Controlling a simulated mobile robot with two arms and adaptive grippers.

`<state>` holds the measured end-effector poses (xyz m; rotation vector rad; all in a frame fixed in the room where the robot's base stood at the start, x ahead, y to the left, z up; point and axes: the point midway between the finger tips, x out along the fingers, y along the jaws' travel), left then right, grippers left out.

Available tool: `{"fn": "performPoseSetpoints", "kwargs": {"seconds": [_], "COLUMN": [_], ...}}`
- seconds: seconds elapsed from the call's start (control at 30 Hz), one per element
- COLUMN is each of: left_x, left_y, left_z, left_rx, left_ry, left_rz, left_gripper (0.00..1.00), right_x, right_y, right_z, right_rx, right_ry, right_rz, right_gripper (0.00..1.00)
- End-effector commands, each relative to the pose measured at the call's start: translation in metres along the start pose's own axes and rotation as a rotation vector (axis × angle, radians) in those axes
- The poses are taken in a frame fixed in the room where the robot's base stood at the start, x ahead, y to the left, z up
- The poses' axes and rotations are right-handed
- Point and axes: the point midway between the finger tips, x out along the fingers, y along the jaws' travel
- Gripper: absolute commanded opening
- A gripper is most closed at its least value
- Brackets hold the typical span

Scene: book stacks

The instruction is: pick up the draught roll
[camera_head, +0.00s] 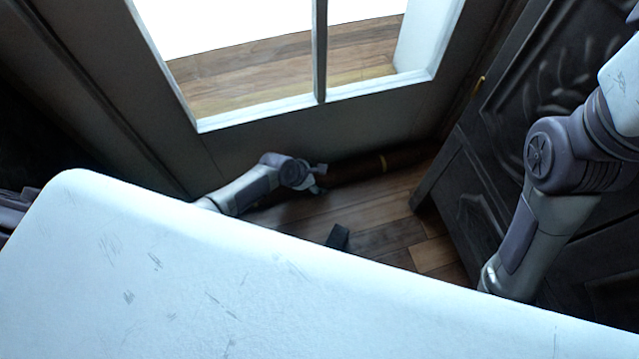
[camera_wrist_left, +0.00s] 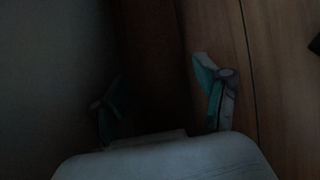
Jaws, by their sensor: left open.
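The draught roll (camera_head: 360,167) is a long dark brown roll with a yellow band, lying on the floor along the foot of the door. My left gripper (camera_head: 317,180) is at the roll's nearer visible part; my arm hides what lies to the left. In the dim left wrist view, the two fingers of my left gripper (camera_wrist_left: 165,98) stand wide apart. A dark brown strip (camera_wrist_left: 155,60), which looks like the roll, runs between them. I cannot tell whether the fingers touch it. My right arm shows at the right, but its gripper is out of view.
The glazed door (camera_head: 330,118) rises right behind the roll. A dark carved cabinet (camera_head: 480,190) stands at the right, close to the roll's far end. A small dark block (camera_head: 338,236) lies on the wooden floor (camera_head: 385,210), which is otherwise bare there.

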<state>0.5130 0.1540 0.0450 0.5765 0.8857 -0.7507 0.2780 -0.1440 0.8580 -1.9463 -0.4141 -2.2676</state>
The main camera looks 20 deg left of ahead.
Motion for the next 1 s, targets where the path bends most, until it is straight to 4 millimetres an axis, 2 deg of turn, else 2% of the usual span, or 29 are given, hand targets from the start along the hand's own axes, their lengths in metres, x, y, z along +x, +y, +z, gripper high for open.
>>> {"fn": "performPoseSetpoints", "kwargs": {"seconds": [0.07,0.37,0.8,1.0], "left_x": [0.0061,0.0058,0.0058,0.0054], "left_y": [0.0000,0.0001,-0.0002,0.0008], "left_z": [-0.0011,0.0002,0.0002,0.0021], "left_rx": [-0.001,-0.001,0.000,0.000], "left_ry": [0.000,0.000,0.000,-0.003], "left_rz": [0.001,0.000,0.000,0.002], "left_gripper": [0.74,0.72,0.00,0.00], "right_x": [0.0006,0.0040,0.0039,0.0041], "right_y": [-0.0011,-0.0012,-0.0013,-0.0014], "right_z": [-0.0032,-0.0033,-0.0035,-0.0035], "right_rx": [-0.002,-0.002,-0.002,-0.002], "right_ry": [0.015,0.018,0.018,0.019], "right_rz": [-0.005,-0.007,-0.008,-0.008], "right_gripper": [0.40,0.40,0.40,0.40]}}
